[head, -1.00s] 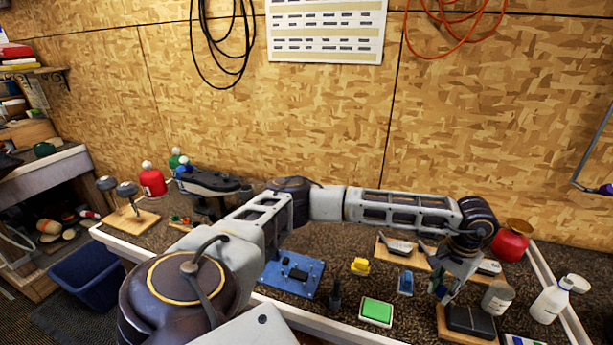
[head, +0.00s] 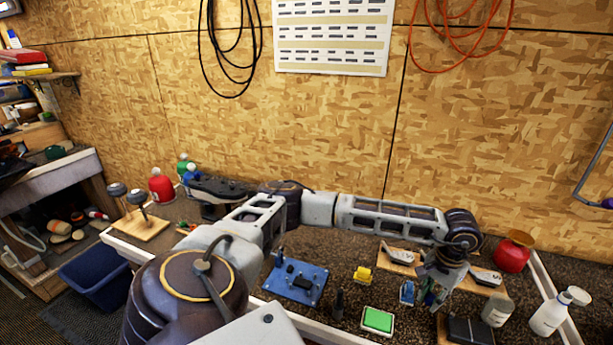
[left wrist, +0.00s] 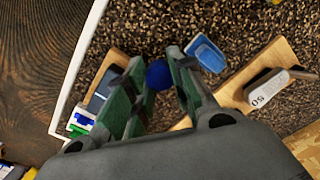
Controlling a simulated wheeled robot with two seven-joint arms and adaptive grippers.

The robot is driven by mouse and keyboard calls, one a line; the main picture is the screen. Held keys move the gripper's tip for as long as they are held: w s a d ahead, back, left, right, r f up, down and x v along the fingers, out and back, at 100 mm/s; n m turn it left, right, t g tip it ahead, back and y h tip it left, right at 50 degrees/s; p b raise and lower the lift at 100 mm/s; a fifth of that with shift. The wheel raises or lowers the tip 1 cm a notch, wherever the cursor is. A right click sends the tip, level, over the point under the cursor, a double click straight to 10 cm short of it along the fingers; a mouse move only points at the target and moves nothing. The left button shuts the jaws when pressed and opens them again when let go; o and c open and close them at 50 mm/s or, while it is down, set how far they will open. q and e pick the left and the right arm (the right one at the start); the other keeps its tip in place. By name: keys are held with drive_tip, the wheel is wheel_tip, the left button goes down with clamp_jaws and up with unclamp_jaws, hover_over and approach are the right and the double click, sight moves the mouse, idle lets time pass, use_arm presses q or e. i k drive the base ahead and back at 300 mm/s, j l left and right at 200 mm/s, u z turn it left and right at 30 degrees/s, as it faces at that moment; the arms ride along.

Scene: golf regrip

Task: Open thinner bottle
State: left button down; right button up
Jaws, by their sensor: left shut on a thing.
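My left gripper (head: 434,298) hangs low over the right part of the bench, behind the black pad. In the left wrist view its green-padded fingers (left wrist: 157,92) are on either side of a small round blue thing (left wrist: 158,75), like a cap, and are shut on it. Any bottle body under it is hidden. A grey bottle (head: 496,312) stands to the right of the gripper. A white bottle (head: 549,317) with a pale top stands further right. I cannot read which one holds thinner. My right gripper is out of view.
A black pad on a wooden board (head: 468,330) lies just in front of the gripper. A blue block (head: 407,292) is close on its left. A wooden board with golf club heads (head: 400,257) lies behind. A green-topped box (head: 378,320) and a red container (head: 511,257) stand nearby.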

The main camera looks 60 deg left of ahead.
sight(553, 312)
drive_tip(key=k+j+u, duration=0.1)
drive_tip(key=j, duration=0.2)
drive_tip(key=k+j+u, duration=0.15)
drive_tip(key=j, duration=0.15)
drive_tip(key=k+j+u, duration=0.1)
drive_tip(key=j, duration=0.2)
drive_tip(key=i+j+u, duration=0.3)
drive_tip(key=i+j, duration=0.15)
drive_tip(key=j, duration=0.15)
